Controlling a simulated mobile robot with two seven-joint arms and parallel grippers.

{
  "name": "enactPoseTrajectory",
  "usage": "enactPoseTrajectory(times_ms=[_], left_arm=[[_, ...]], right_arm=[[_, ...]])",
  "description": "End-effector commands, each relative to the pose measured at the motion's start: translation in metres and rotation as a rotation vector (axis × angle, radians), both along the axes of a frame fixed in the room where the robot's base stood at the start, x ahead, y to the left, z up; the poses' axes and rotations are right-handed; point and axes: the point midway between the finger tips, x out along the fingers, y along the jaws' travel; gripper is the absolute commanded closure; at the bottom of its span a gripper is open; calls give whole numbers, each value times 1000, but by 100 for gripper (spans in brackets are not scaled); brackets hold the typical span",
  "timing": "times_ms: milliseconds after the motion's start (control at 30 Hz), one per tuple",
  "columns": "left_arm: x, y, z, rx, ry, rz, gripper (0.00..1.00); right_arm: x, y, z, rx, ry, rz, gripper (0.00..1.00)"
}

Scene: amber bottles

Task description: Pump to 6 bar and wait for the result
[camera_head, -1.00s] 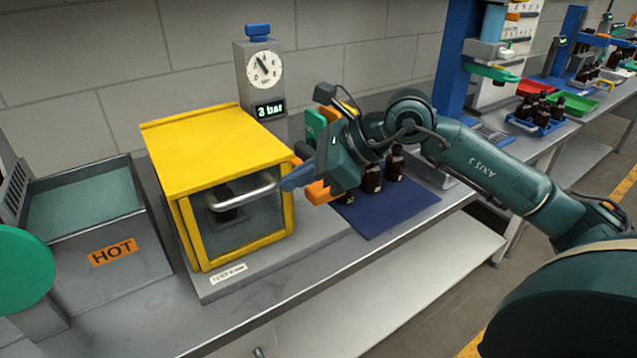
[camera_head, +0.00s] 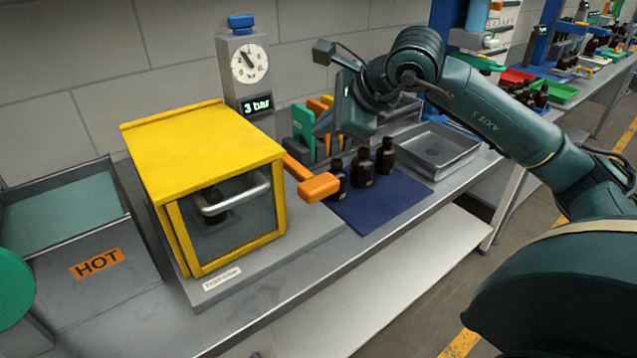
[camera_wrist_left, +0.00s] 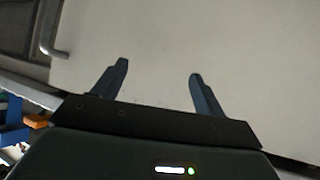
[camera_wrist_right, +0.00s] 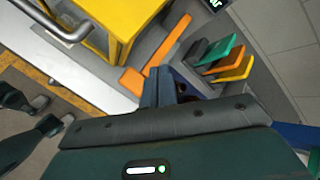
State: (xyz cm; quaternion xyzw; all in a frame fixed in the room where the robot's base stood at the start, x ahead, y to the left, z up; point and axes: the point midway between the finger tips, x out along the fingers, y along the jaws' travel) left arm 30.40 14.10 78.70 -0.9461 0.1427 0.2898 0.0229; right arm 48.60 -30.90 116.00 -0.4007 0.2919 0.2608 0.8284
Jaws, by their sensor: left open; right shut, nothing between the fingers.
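The yellow test chamber (camera_head: 205,140) stands on a grey base with its glass door shut. A dark bottle (camera_head: 212,199) shows dimly inside it. Behind it, the gauge (camera_head: 249,64) has a dial and a display (camera_head: 257,105) that reads 3 bar. The orange pump lever (camera_head: 319,187) sticks out at the chamber's right side; it also shows in the right wrist view (camera_wrist_right: 132,82). My right gripper (camera_head: 323,124) is shut and empty, apart from the lever, behind it near the coloured cards. In its wrist view its fingertips (camera_wrist_right: 165,72) are together. My left gripper (camera_wrist_left: 158,75) is open and empty.
Green, orange and yellow cards (camera_wrist_right: 220,50) stand beside my right gripper. Several dark bottles (camera_head: 362,168) stand on a blue mat (camera_head: 380,208), with a grey tray (camera_head: 440,150) to their right. A bin marked HOT (camera_head: 97,263) is at the left.

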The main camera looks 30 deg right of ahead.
Motion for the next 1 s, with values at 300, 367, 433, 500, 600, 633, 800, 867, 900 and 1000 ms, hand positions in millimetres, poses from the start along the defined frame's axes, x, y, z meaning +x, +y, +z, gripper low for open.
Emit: enactPoseTrajectory(times_ms=[300, 367, 433, 500, 600, 633, 800, 867, 900, 1000], left_arm=[[5, -12, -10, -31, -54, -26, 28], [5, -14, -12, -40, -57, -31, 28], [4, -16, -17, -56, -60, -33, 28], [4, -17, -21, -68, -59, -31, 28], [4, -17, -24, -83, -56, -26, 28], [4, -17, -25, -86, -56, -25, 28], [6, -14, -22, -91, -64, -17, 28], [6, -14, -20, -91, -67, -14, 28], [7, -13, -19, -91, -67, -12, 28], [7, -13, -19, -93, -68, -9, 28]], right_arm=[[0, 0, -51, 1, 2, 0, 100], [0, 0, -58, 1, 2, 0, 100], [0, 0, -67, 2, 0, 0, 100], [0, 0, -73, 1, 0, 0, 100], [0, 0, -77, 1, 0, 0, 100], [0, 0, -78, 1, 0, 0, 100], [0, 0, -79, 1, 0, 0, 100], [0, 0, -79, 1, 0, 0, 100], [0, 0, -79, 1, 0, 0, 100], [0, 0, -79, 1, 0, 0, 100]])
